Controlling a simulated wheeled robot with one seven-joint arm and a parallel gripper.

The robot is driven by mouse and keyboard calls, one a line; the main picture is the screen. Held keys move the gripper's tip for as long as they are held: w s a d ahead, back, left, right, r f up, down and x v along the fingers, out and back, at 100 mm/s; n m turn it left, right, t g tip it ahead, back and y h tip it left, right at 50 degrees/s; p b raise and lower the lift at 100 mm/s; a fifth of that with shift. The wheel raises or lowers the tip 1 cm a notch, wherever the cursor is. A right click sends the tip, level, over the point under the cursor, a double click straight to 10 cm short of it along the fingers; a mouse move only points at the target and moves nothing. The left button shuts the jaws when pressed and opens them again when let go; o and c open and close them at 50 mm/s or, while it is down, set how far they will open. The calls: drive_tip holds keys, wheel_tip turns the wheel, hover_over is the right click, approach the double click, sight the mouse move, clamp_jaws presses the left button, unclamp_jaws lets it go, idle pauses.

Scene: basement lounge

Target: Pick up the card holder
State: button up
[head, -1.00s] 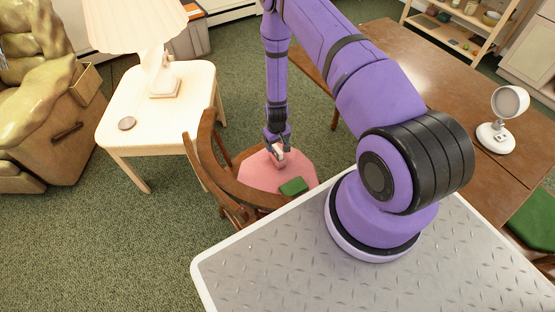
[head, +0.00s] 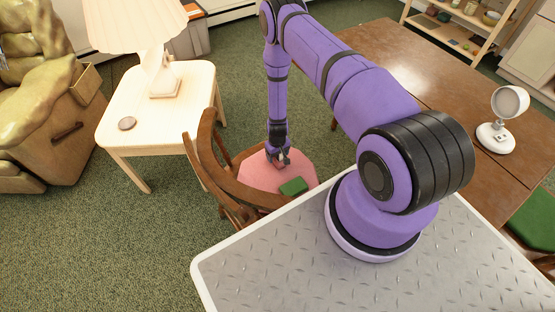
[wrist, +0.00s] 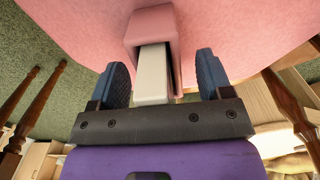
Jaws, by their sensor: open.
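The card holder (wrist: 152,22) looks like a small pink sleeve with a pale off-white piece inside. It sits on the round pink seat (head: 250,178) of a wooden chair. In the wrist view my gripper (wrist: 161,75) is open, with one blue finger on each side of the holder's near part and gaps showing on both sides. In the head view my gripper (head: 279,162) is low over the seat and largely hides the holder.
A small green object (head: 293,187) lies on the seat near my gripper. The curved wooden chair back (head: 238,187) stands close on the left. A pale side table (head: 190,85) with a lamp is farther left, and a brown table (head: 400,60) is at right.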

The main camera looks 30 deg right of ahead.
drive_tip(key=c, duration=1)
